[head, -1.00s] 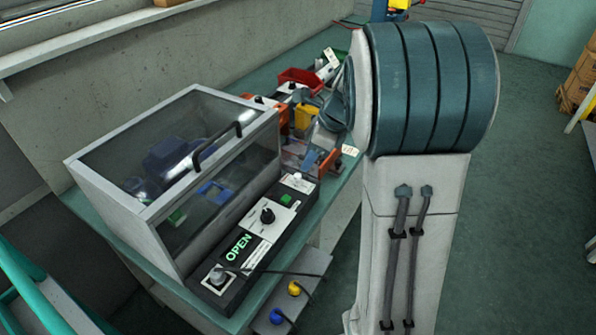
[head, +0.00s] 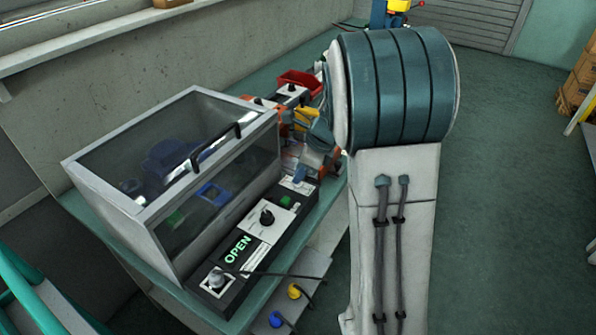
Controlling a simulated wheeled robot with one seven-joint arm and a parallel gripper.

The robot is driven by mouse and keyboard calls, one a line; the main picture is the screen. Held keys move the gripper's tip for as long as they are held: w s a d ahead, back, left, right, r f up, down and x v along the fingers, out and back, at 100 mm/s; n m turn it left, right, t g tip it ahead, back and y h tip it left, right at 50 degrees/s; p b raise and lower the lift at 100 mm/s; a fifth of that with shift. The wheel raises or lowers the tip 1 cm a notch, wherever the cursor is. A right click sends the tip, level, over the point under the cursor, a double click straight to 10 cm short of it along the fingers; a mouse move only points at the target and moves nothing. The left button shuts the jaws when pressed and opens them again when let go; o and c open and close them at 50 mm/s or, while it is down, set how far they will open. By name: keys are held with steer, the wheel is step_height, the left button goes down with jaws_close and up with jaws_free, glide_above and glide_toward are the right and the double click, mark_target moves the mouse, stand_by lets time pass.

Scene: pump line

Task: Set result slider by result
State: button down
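The control panel (head: 232,285) runs along the front of a clear-lidded test box (head: 213,137). Its display (head: 238,249) reads OPEN in green letters. A black knob (head: 267,216) on a white plate and a green button (head: 286,201) lie farther along it. A small white plate (head: 298,185) sits at its far end; its details are too small to tell whether this is the result slider. My arm stands to the right of the panel, its forward part over the far bench end. I cannot make out my gripper.
A blue pump-like part (head: 172,158) shows inside the box; its lid is down. A red bin (head: 300,82) and other parts crowd the far bench. A yellow plug (head: 294,292) and a blue plug (head: 276,320) are below the panel.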

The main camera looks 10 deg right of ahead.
steer(key=shift+w+a+r+p, duration=0.15)
steer(key=shift+w+a+p, duration=0.25)
steer(key=shift+a+p, duration=0.1)
steer(key=shift+w+a+p, duration=0.3)
steer(key=shift+w+a, duration=0.1)
steer(key=shift+w, duration=0.05)
steer(key=c, duration=1.3)
jaws_free()
steer(key=shift+w+a, duration=0.1)
steer(key=shift+a, duration=0.05)
steer(key=shift+c, duration=0.2)
steer(key=shift+d+r, duration=0.1)
steer(key=shift+d, duration=0.15)
steer(key=p+v, duration=0.1)
steer(key=v, duration=1.2)
steer(key=shift+r, duration=0.15)
